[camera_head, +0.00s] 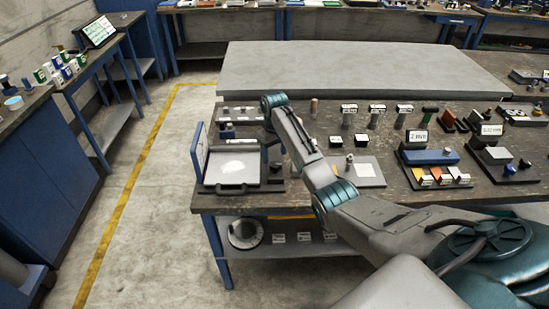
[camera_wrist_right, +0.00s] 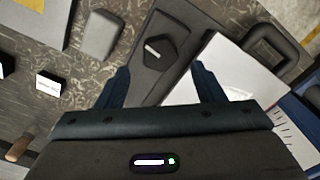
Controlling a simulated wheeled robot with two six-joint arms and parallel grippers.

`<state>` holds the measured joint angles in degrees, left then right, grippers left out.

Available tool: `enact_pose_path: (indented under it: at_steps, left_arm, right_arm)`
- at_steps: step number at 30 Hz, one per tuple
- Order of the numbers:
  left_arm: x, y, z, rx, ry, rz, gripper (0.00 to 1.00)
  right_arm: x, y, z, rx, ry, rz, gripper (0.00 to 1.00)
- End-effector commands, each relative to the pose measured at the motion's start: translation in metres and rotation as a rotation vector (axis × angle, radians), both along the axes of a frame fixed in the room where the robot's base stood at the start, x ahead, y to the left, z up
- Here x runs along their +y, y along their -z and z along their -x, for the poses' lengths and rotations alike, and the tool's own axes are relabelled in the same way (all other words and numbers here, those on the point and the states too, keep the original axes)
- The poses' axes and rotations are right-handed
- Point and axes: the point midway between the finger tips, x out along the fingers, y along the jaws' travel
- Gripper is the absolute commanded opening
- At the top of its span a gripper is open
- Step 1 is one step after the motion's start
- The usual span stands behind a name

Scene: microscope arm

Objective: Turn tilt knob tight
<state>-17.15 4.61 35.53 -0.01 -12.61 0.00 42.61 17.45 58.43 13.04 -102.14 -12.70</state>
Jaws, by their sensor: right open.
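The knob (camera_wrist_right: 155,50) is black with a short white mark on top, and stands on a dark base strip (camera_wrist_right: 176,25) in the right wrist view. Beside it is a pale plate (camera_wrist_right: 228,70) with a dark handle, which shows as a framed tray (camera_head: 238,165) at the table's left end in the head view. My right gripper (camera_wrist_right: 162,72) is open, its two dark blue fingers spread to either side of the knob's near side. The knob is between their lines, just beyond the tips, and no contact shows. My left gripper is out of view.
A grey block (camera_wrist_right: 100,35) and a small white label card (camera_wrist_right: 47,84) lie left of the knob. A blue-framed panel (camera_head: 198,150) stands at the tray's left. The workbench (camera_head: 330,130) carries several label cards and small parts. A bare grey slab (camera_head: 360,70) lies behind.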

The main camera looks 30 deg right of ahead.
Motion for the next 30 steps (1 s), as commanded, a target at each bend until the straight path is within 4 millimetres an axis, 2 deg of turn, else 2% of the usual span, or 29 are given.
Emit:
enact_pose_path:
  at_steps: [3,7,18,20,25,30]
  left_arm:
    - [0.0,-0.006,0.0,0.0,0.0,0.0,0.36]
    - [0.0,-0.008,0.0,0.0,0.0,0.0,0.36]
    - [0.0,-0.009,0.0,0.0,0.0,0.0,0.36]
    - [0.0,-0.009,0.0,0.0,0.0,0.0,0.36]
    - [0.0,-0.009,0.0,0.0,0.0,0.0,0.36]
    - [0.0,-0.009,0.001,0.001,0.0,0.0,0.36]
  right_arm:
    - [0.001,0.018,0.001,0.003,-0.001,-0.001,0.62]
    - [0.0,0.032,0.0,0.001,0.0,0.0,0.62]
    - [0.0,0.039,0.0,-0.001,0.0,0.0,0.62]
    - [0.0,0.039,0.0,-0.001,0.0,0.0,0.52]
    - [0.0,0.039,0.0,-0.001,0.0,0.0,0.19]
    - [0.0,0.038,0.0,-0.001,0.004,0.0,0.17]
